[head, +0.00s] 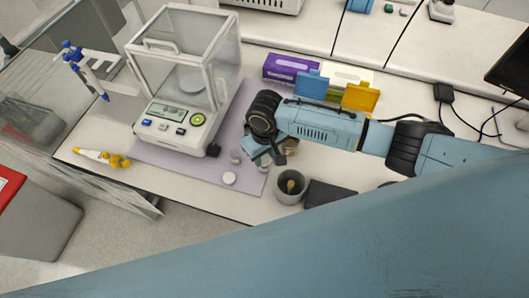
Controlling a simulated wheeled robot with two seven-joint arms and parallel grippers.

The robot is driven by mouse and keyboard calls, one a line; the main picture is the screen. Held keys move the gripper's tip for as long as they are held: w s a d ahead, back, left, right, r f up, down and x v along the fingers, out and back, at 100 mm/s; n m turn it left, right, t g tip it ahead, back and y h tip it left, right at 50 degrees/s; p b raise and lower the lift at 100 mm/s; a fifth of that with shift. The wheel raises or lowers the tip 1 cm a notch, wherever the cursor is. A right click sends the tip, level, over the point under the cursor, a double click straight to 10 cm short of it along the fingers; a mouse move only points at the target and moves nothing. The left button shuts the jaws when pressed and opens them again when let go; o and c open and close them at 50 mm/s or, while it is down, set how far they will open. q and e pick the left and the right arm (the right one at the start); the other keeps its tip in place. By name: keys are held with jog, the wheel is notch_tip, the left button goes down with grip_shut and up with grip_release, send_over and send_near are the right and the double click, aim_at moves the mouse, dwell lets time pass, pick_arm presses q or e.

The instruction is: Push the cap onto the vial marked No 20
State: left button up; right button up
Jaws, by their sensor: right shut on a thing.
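My right gripper (263,158) points down over the mauve mat (190,173) on the bench, in front of the balance. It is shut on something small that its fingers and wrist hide. Small clear-grey vial-like pieces (236,157) stand just left of the fingers, and another lies close below them. A round white piece (229,178) rests on the mat further toward the front. A small brownish piece (291,147) shows right of the fingers. I cannot read any No 20 mark or tell which piece is the cap. My left gripper is not in view.
A glass-sided balance (180,117) stands left of the gripper. A grey cup (290,187) and a dark flat block (328,193) stand to the right. A purple box (290,68) and blue and yellow bins (360,96) are behind. A yellow-and-white tool (103,158) lies at front left.

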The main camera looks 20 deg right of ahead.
dwell(0.3)
jog(key=o, duration=1.5)
notch_tip(320, 180, up, 2)
jog(key=p, duration=0.3)
jog(key=shift+r, duration=2.5)
grip_shut()
